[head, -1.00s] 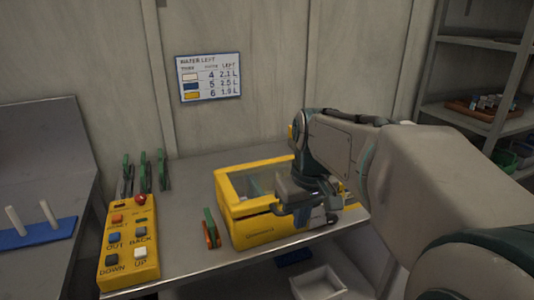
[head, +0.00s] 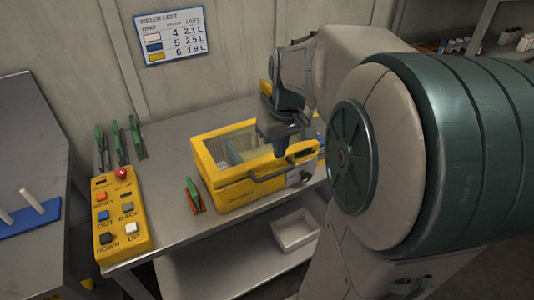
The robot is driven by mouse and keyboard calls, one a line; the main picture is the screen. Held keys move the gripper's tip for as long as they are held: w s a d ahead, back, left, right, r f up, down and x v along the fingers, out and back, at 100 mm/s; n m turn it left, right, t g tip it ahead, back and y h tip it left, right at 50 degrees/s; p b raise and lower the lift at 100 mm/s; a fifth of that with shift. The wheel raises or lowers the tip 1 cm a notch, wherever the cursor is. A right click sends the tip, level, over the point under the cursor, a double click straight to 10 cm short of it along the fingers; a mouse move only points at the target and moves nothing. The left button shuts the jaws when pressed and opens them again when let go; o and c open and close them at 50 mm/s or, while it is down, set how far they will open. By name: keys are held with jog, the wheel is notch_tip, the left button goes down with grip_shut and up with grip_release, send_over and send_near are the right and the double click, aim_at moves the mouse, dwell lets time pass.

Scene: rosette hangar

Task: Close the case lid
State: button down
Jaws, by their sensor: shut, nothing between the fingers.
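The yellow case (head: 236,192) stands on the metal table in the middle of the head view. Its lid (head: 212,163) is a yellow frame with a clear window and lies over the top of the case. I cannot tell whether a small gap is left under it. A dark handle shows on the case's front. My gripper (head: 281,147) points down over the right part of the lid, shut and empty. It hides part of the lid's right side, and I cannot tell whether it touches the lid.
A yellow button box (head: 121,222) stands left of the case. A red and green clip (head: 194,195) lies between them. Several green-handled tools (head: 118,143) are at the wall. A white bin (head: 296,231) sits below the table. A water chart (head: 170,37) hangs behind.

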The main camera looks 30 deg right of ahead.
aim_at(276, 172)
jog(key=f, duration=0.4)
jog(key=w+f, duration=0.1)
jog(key=f, duration=0.1)
jog(key=shift+f, duration=0.1)
